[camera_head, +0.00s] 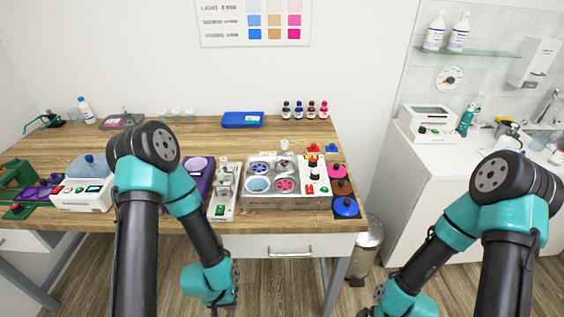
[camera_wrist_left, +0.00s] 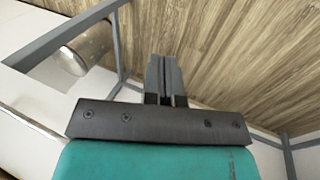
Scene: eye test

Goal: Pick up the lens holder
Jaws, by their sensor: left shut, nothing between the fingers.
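I cannot pick out the lens holder for certain among the small devices on the wooden table (camera_head: 215,135). My left gripper (camera_head: 230,303) hangs low in front of the table, below its front edge and apart from everything on it. In the left wrist view its two dark fingers (camera_wrist_left: 165,75) are together with nothing between them, over the wood floor. My right arm hangs at the lower right, in front of the white counter. Its gripper is at the bottom edge of the head view, and its fingers cannot be made out.
A white device (camera_head: 82,190), a white device with a metal top (camera_head: 225,190) and a grey station with round wells (camera_head: 270,200) stand along the table's front. A blue tray (camera_head: 243,119) lies behind. A metal bin (camera_head: 367,250) stands right of the table.

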